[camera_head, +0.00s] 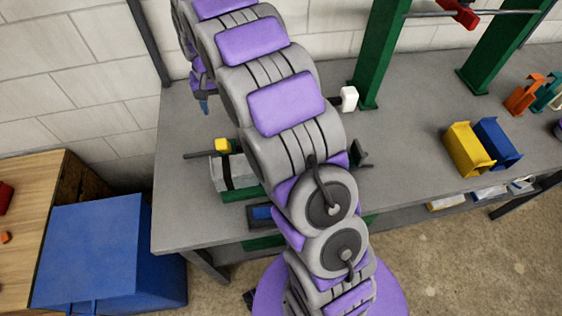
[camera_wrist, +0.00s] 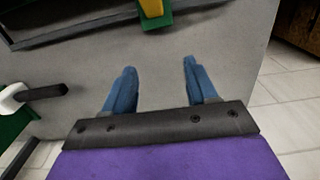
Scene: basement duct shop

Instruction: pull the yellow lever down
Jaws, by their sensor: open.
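A small yellow block-like part (camera_head: 222,145), which may be the lever's end, sits by a dark rod above a grey and green device on the bench. In the wrist view a yellow part (camera_wrist: 152,7) on a green piece shows at the top edge, cut off by the frame; I cannot tell if it is the same part. My gripper (camera_wrist: 158,82) is open and empty, its two blue fingers apart, with the yellow part beyond them. In the head view my gripper (camera_head: 203,106) is partly hidden by my arm, above the bench's left part.
The grey bench (camera_head: 410,125) carries a green frame (camera_head: 380,55), a white handle (camera_head: 348,98), a yellow bin (camera_head: 467,148) and a blue bin (camera_head: 497,142). A large blue box (camera_head: 90,250) stands at lower left. My arm hides the bench's middle.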

